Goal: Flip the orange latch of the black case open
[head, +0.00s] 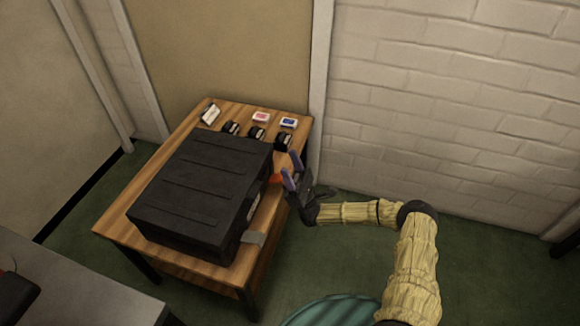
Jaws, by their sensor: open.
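The black case (205,185) lies closed on a small wooden table (112,222). Its ridged lid faces up. The orange latch (275,179) shows as a small patch on the case's right side, near the far end, partly hidden by my gripper. My gripper (290,171) is open, with its two purple-grey fingers beside the latch at the table's right edge. I cannot tell whether a finger touches the latch. A grey tab (254,238) sticks out at the case's near right corner.
Several small black items, one of them a black object (256,133), stand behind the case with a pink-and-white box (261,117), a blue-and-white box (288,122) and a white card-like item (210,114). A brick wall (450,100) stands behind my arm. A grey surface (70,290) is at lower left.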

